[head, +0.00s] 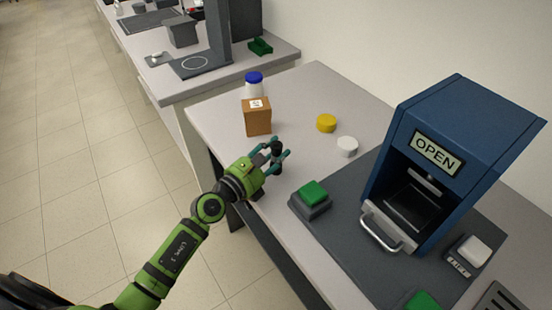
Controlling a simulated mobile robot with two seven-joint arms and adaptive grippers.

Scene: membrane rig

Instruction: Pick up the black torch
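The black torch (276,148) is a small dark upright cylinder near the left edge of the grey table, just in front of the brown box. My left gripper (276,153) reaches it from the lower left. Its two teal fingers lie on either side of the torch. I cannot tell whether they touch it or stand slightly apart. The torch's lower part is partly hidden by the fingers. My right gripper is not in view.
A brown box (257,117), a blue-lidded jar (254,83), a yellow lid (326,123) and a white lid (347,146) are nearby. A green button (314,192) and a blue machine (462,130) with an open front stand right. Another bench (274,57) is behind.

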